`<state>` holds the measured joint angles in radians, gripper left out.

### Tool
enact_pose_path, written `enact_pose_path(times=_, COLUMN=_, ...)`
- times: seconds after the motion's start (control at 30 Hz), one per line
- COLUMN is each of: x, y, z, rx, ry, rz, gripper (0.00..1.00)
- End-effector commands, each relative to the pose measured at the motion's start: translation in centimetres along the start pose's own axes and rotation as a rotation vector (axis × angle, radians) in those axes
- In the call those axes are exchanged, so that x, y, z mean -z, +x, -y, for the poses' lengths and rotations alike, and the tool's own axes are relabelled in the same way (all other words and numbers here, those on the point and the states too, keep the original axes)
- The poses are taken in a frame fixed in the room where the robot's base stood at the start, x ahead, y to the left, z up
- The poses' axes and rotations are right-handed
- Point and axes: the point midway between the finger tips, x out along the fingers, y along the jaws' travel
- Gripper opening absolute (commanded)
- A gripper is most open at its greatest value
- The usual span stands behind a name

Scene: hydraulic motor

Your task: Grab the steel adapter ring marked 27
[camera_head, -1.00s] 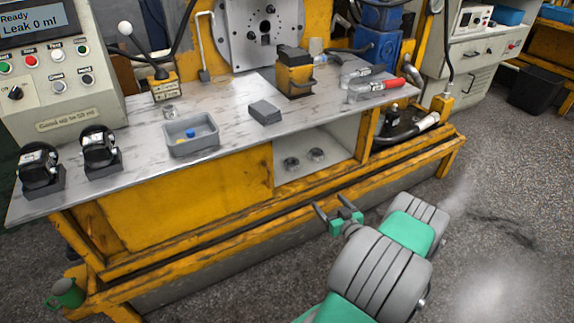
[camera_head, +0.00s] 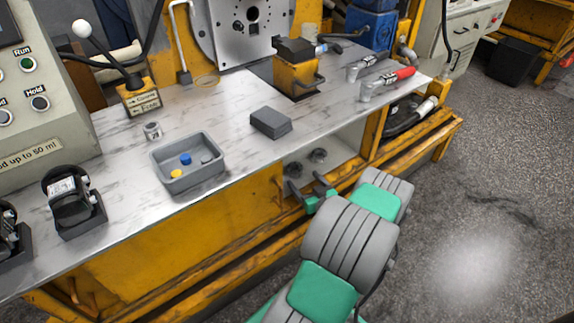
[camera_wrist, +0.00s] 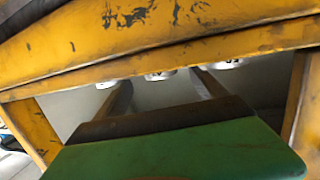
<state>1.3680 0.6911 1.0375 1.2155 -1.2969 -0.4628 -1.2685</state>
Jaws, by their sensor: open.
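Two small dark-looking steel rings, a left one (camera_head: 294,169) and a right one (camera_head: 318,155), sit on the shelf under the bench top. In the wrist view, three ring-like pale metal pieces show beyond the fingers: left (camera_wrist: 106,83), middle (camera_wrist: 160,76) and right (camera_wrist: 231,63). The yellow beam cuts them off, and I cannot read which is marked 27. Another small metal ring (camera_head: 153,131) stands on the bench top. My gripper (camera_head: 307,182) is open and empty at the shelf opening, in front of the rings. Its fingers (camera_wrist: 160,82) point inward in the wrist view.
The yellow bench frame (camera_wrist: 170,55) crosses close above my fingers in the wrist view. The bench top carries a grey tray (camera_head: 188,181) with small coloured pieces, a grey block (camera_head: 270,123) and a black-and-silver device (camera_head: 72,203). The floor at right is clear.

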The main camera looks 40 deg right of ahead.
Motion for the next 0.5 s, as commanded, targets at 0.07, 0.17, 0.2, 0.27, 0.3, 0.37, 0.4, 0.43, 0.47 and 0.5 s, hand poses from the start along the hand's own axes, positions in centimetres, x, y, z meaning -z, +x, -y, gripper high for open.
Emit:
enact_pose_path(times=0.07, x=-0.1, y=0.7, z=0.0, rx=0.0, ry=-0.001, rz=-0.001, gripper=0.81)
enact_pose_path(times=0.17, x=-0.2, y=2.2, z=0.0, rx=0.002, ry=-0.003, rz=-0.001, gripper=0.81)
enact_pose_path(times=0.2, x=-0.2, y=2.8, z=0.0, rx=0.002, ry=-0.004, rz=-0.002, gripper=0.81)
enact_pose_path(times=0.27, x=-0.2, y=3.7, z=0.1, rx=0.003, ry=-0.004, rz=-0.002, gripper=0.81)
enact_pose_path(times=0.3, x=-0.2, y=4.4, z=0.2, rx=0.004, ry=-0.003, rz=-0.002, gripper=0.81)
enact_pose_path(times=0.37, x=-0.3, y=5.6, z=0.3, rx=0.005, ry=-0.004, rz=-0.002, gripper=0.81)
enact_pose_path(times=0.4, x=-0.3, y=6.3, z=0.3, rx=0.004, ry=-0.004, rz=-0.001, gripper=0.81)
enact_pose_path(times=0.43, x=-0.2, y=6.8, z=0.3, rx=0.004, ry=-0.003, rz=-0.001, gripper=0.81)
enact_pose_path(times=0.47, x=-0.2, y=7.2, z=0.3, rx=0.004, ry=-0.003, rz=-0.001, gripper=0.81)
enact_pose_path(times=0.5, x=-0.1, y=7.5, z=0.3, rx=0.003, ry=-0.002, rz=-0.001, gripper=0.81)
